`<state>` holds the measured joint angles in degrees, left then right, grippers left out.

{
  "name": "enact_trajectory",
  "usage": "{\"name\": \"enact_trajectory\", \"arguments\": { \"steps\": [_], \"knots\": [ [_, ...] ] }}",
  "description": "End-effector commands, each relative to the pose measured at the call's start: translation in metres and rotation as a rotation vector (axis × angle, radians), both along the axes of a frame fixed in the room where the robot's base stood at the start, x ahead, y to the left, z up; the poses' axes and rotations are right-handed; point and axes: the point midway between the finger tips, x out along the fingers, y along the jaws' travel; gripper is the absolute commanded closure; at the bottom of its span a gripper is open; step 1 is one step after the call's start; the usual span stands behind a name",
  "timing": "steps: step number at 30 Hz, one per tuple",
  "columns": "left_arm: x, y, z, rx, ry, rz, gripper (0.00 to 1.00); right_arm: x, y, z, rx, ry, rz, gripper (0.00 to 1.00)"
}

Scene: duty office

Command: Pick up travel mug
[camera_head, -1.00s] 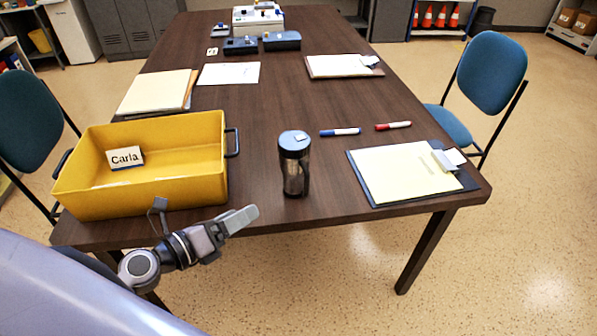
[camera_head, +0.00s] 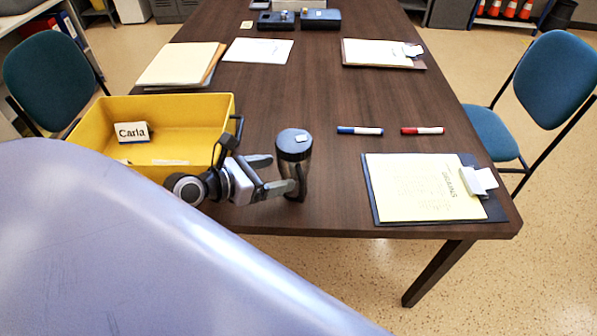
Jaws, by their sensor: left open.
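The travel mug (camera_head: 295,150) stands upright on the dark table near its front edge. It has a dark lid with a small light tab and a dark, shiny body. My left gripper (camera_head: 282,173) is open just left of the mug. Its fingers point right toward the mug, one by its left side and the nearer one in front of its lower body, which is partly hidden. I cannot tell whether they touch it. My right gripper is not in view.
A yellow bin (camera_head: 190,108) with a "Carla" card (camera_head: 132,132) stands left of the mug, partly behind my arm. A blue marker (camera_head: 360,131), a red marker (camera_head: 422,131) and a clipboard (camera_head: 372,205) lie to the right. Chairs flank the table (camera_head: 330,95).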

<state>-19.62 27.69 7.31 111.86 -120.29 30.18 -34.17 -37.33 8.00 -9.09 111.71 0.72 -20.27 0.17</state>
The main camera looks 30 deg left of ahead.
Motion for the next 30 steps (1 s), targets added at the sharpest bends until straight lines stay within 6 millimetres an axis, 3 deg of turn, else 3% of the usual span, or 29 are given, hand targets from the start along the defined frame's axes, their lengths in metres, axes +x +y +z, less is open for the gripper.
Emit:
{"name": "enact_trajectory", "arguments": {
  "steps": [14, 24, 26, 29, 30],
  "knots": [
    [0.043, -0.019, -0.020, -0.003, -0.001, 0.001, 0.20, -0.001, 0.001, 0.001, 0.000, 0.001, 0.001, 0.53],
    [0.048, -0.022, -0.022, -0.001, -0.001, 0.000, 0.20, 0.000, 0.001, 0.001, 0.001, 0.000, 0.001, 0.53],
    [0.047, -0.021, -0.022, -0.001, -0.001, 0.000, 0.36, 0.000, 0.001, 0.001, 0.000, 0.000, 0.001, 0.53],
    [0.047, -0.021, -0.022, -0.002, 0.000, 0.001, 0.69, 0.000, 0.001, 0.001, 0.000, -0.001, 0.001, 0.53],
    [0.048, -0.021, -0.021, -0.002, -0.003, 0.000, 0.69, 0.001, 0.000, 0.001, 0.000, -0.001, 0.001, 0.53]
  ]
}}
